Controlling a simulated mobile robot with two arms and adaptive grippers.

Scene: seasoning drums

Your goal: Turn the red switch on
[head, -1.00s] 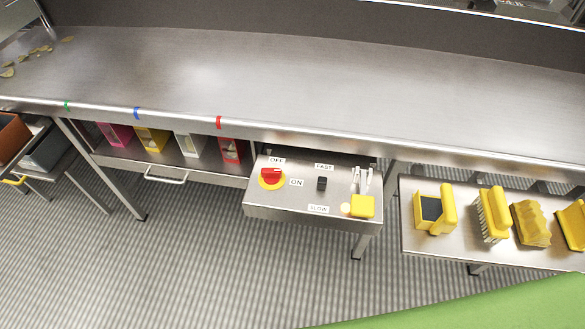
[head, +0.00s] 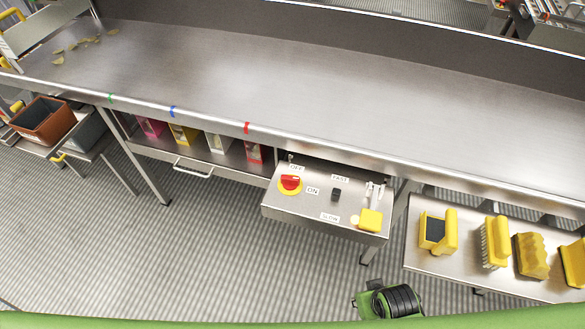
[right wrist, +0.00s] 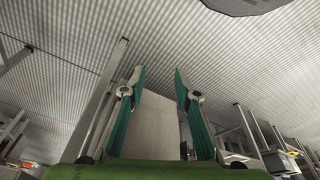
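The red switch (head: 290,183) is a red knob on a yellow round base, on the left of the metal control box. An OFF label (head: 296,168) is behind it and an ON label (head: 313,191) is to its right. My right gripper (right wrist: 160,80) shows in the right wrist view with its two teal-padded fingers apart and nothing between them. The switch is not recognisable in that view. A green and black part of my own arm shows at the bottom of the head view, well short of the box. My left gripper is in neither view.
The control box (head: 285,208) also carries a black switch (head: 336,194) between FAST and SLOW labels and a yellow block (head: 370,220). The long metal table (head: 300,85) overhangs behind it. A side shelf (head: 450,265) with yellow brushes stands to the right. The floor in front is open.

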